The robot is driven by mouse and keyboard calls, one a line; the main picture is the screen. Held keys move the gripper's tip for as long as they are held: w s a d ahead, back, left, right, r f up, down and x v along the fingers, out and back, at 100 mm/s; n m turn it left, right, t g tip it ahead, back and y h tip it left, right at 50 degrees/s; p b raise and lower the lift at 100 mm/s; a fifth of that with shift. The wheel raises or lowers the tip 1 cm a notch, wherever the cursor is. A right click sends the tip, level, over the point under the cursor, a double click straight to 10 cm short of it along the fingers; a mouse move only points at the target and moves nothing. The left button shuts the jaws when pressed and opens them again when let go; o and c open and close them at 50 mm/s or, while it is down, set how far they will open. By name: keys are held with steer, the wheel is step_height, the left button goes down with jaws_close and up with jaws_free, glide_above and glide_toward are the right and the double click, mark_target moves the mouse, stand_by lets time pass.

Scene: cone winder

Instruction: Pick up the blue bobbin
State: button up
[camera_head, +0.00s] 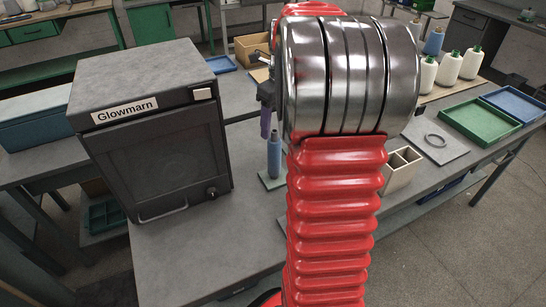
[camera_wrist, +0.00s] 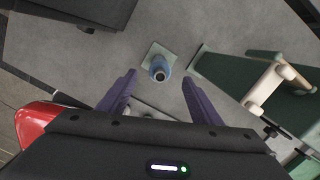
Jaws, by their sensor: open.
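The blue bobbin (camera_head: 274,156) stands upright on a small pale green square base (camera_head: 271,181) on the grey table, to the right of the dark box. In the wrist view the bobbin (camera_wrist: 159,68) is seen from above, on its base (camera_wrist: 150,52), beyond and between my two purple fingers. My gripper (camera_wrist: 160,92) is open and empty, with its fingers apart on either side of the bobbin's line. In the head view my red arm hides much of the table, and only part of a purple finger (camera_head: 266,122) shows, just above the bobbin.
A dark box labelled Glowmarn (camera_head: 160,120) stands left of the bobbin. A green machine with a pale roller (camera_wrist: 268,88) is right of it in the wrist view. A divided beige box (camera_head: 400,170), green tray (camera_head: 481,121) and white cones (camera_head: 449,68) lie right of my arm.

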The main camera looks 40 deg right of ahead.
mark_target(275, 131)
steer(key=shift+w+f, duration=0.2)
steer(key=shift+f, duration=1.3)
steer(key=shift+w+f, duration=0.2)
steer(key=shift+f, duration=1.1)
steer(key=shift+w+f, duration=0.15)
steer(key=shift+f, duration=1.15)
steer(key=c, duration=1)
steer(key=shift+r, duration=0.15)
steer(key=shift+c, duration=0.2)
